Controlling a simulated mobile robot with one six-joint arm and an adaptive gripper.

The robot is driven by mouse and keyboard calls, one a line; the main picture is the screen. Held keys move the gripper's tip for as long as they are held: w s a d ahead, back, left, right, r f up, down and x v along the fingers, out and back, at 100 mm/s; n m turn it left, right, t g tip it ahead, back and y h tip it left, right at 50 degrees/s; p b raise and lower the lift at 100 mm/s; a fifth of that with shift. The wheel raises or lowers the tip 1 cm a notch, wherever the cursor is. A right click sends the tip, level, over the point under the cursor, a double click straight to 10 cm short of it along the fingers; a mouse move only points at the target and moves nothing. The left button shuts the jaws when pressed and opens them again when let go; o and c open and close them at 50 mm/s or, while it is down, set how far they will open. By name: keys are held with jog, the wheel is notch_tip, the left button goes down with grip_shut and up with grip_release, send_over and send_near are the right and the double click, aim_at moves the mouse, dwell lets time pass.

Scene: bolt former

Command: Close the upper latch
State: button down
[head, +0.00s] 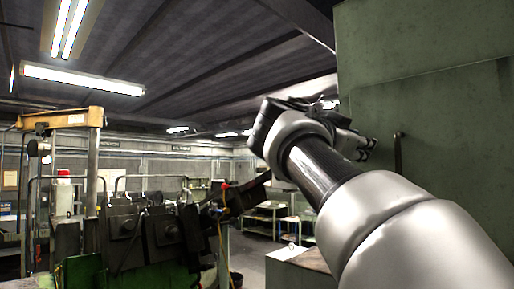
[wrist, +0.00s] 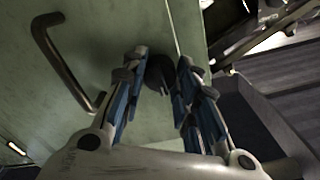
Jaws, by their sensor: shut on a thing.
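The upper latch (wrist: 159,71) appears in the wrist view as a small dark rounded knob on a green panel (wrist: 110,35), beside a vertical seam. My gripper (wrist: 160,77) has its two blue-sided fingers on either side of this knob and is shut on it. The fingers partly cover the latch, so its full shape and its angle are hard to tell. In the head view my gripper (head: 366,148) is at the left edge of the large green cabinet (head: 430,110). The latch itself cannot be made out there.
A bar handle (wrist: 62,62) stands out from the green panel left of my gripper; it also shows in the head view (head: 398,150). Dark machinery (head: 150,230) stands at the lower left. A grey box (head: 298,258) is below my arm.

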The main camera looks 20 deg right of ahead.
jog(key=n+p, duration=0.3)
jog(key=n, duration=0.8)
jog(key=c, duration=1)
grip_release()
jog(key=shift+c, duration=0.2)
jog(key=b+v, duration=0.2)
jog(key=v, duration=0.6)
